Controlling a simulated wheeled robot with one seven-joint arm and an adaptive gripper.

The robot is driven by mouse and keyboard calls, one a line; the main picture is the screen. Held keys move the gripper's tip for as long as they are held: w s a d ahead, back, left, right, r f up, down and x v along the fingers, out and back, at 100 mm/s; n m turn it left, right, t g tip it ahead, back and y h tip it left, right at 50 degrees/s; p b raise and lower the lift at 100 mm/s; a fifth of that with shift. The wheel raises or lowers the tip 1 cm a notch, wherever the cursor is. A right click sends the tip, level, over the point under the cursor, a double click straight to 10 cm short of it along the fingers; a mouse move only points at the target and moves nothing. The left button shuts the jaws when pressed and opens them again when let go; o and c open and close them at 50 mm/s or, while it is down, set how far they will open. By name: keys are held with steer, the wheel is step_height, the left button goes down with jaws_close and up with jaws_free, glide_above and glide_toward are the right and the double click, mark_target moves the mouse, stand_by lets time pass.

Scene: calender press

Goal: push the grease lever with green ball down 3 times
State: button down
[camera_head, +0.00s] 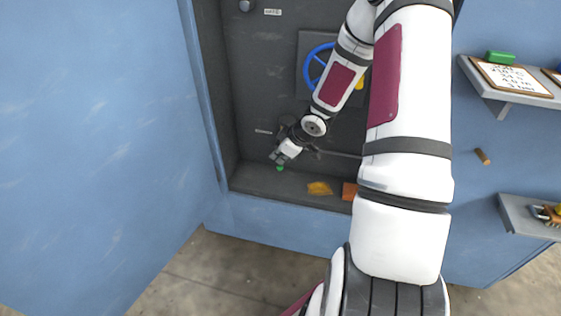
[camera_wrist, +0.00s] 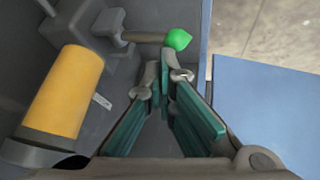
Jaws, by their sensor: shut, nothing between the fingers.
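The green ball (camera_wrist: 178,39) sits at the end of a short grey grease lever (camera_wrist: 142,37) in the wrist view. The lever runs left from the ball to a grey block. In the head view the green ball (camera_head: 280,168) shows just under the tip of my gripper (camera_head: 275,157), low in the dark recess. My gripper (camera_wrist: 165,72) is shut and empty, with its fingertips close to the ball. I cannot tell whether they touch it. The rest of the lever is hidden in the head view.
A yellow cylinder (camera_wrist: 65,92) stands left of my fingers in the wrist view. In the recess are a blue handwheel (camera_head: 310,68), an orange-yellow piece (camera_head: 319,188) and an orange block (camera_head: 349,191). Shelves (camera_head: 512,91) are on the right wall. A blue panel (camera_head: 95,150) fills the left.

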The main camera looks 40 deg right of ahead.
steer(key=shift+s+a+f+b, duration=0.15)
steer(key=shift+a+f+b, duration=0.05)
steer(key=shift+f+b, duration=0.55)
stand_by(0.8)
steer(key=shift+r, duration=0.1)
stand_by(0.5)
steer(key=shift+w+d+r+p, duration=0.2)
steer(key=shift+r+p, duration=0.45)
steer(key=shift+p, duration=0.35)
steer(key=shift+w+d+r+p, duration=0.1)
steer(key=shift+d+r+p, duration=0.1)
steer(key=shift+r+p, duration=0.65)
steer(key=shift+w+d+r+p, duration=0.2)
steer(key=shift+r+p, duration=0.25)
steer(key=shift+p, duration=0.75)
steer(key=r+p, duration=0.1)
steer(key=p, duration=0.1)
steer(key=d+r+p, duration=0.1)
steer(key=r+p, duration=0.1)
steer(key=p, duration=0.1)
steer(key=w+r+p, duration=0.1)
steer(key=p, duration=0.1)
steer(key=shift+d+r, duration=0.2)
steer(key=shift+r, duration=0.15)
stand_by(0.3)
